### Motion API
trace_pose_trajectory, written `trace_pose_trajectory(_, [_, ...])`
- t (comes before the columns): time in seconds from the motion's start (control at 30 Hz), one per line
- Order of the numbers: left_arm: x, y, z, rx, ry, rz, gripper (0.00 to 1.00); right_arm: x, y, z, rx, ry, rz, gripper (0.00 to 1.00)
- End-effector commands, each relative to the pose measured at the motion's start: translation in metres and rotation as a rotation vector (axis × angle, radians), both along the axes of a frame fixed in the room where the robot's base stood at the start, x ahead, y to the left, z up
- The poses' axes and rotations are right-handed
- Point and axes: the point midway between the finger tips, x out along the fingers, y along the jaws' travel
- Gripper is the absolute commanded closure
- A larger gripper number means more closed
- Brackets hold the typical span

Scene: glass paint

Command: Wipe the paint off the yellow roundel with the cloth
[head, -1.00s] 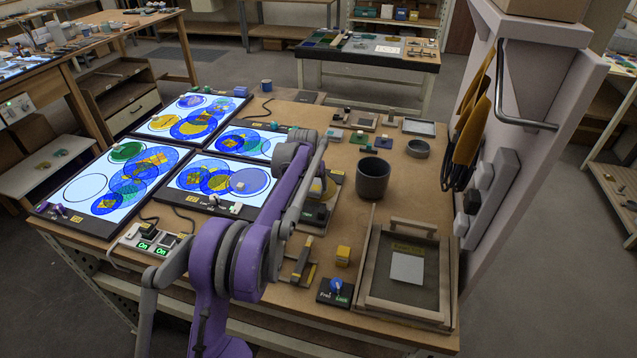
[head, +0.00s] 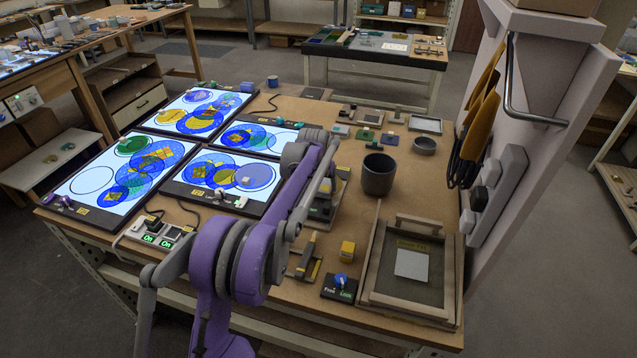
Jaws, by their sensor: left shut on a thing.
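A yellow rounded patch (head: 325,187), which looks like the yellow roundel, shows in part behind my left forearm on a small dark stand at the middle of the bench. Any paint on it is too small to make out. My left arm comes in from the lower left and bends down over this stand. My left gripper (head: 321,208) is low at the stand, mostly covered by my own arm links. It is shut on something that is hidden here. I cannot make out the cloth anywhere. My right gripper is out of view.
Several lit panels (head: 92,178) with blue, yellow and green discs cover the bench's left. A dark cup (head: 379,175) stands right of the arm. A post rises at right.

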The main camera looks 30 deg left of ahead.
Motion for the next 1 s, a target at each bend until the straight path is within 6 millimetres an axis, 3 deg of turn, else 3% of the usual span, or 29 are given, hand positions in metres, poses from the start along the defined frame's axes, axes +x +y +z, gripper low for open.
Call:
trace_pose_trajectory(0.53, [0.034, -0.021, 0.002, -0.001, 0.0, -0.001, 0.71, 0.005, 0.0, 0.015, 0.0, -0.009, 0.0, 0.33])
trace_pose_trajectory(1.0, [0.009, -0.005, 0.0, 0.001, 0.001, 0.0, 0.71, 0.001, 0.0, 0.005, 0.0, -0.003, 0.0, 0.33])
